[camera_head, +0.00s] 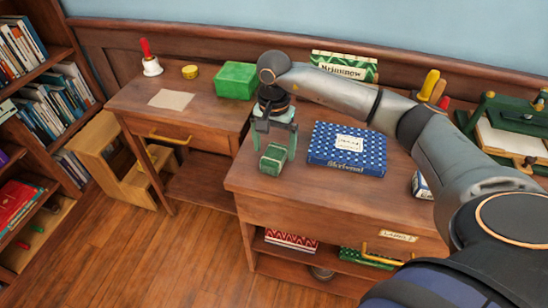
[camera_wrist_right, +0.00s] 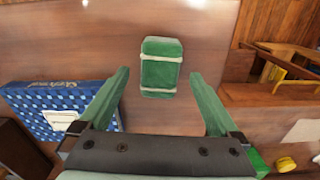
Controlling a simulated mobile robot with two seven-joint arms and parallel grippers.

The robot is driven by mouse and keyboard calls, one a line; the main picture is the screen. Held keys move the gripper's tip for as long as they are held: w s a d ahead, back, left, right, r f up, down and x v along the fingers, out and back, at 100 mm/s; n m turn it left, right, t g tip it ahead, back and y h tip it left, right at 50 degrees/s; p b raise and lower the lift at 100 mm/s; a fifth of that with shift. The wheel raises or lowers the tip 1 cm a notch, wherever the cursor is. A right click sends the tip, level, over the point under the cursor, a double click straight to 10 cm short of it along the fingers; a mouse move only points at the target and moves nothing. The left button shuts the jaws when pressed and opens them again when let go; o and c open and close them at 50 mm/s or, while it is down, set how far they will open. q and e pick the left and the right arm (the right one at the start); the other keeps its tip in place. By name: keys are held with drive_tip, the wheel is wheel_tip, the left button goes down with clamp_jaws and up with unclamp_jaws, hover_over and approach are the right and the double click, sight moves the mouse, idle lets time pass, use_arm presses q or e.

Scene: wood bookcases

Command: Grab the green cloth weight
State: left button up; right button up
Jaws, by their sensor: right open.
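The green cloth weight (camera_head: 272,160) is a small green block with pale bands near its ends. It lies on the wooden cabinet top near its left edge. In the right wrist view the weight (camera_wrist_right: 161,68) lies ahead of and between my fingers, with bare wood around it. My right gripper (camera_head: 275,134) is above the weight, its fingers pointing down. In the right wrist view the gripper (camera_wrist_right: 163,76) has its two green fingers spread wide, with nothing between them touching either finger. My left gripper is not in view.
A blue patterned box (camera_head: 347,148) lies right of the weight; it also shows in the right wrist view (camera_wrist_right: 52,108). A green box (camera_head: 236,80), yellow tin (camera_head: 190,72) and red-handled bell (camera_head: 151,64) stand on the left desk. A green press (camera_head: 510,125) stands far right.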

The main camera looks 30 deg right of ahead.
sight(274, 153)
wheel_tip(274, 153, down, 4)
drive_tip(key=shift+r, duration=0.25)
clamp_jaws()
idle(0.6)
drive_tip(key=shift+r, duration=0.1)
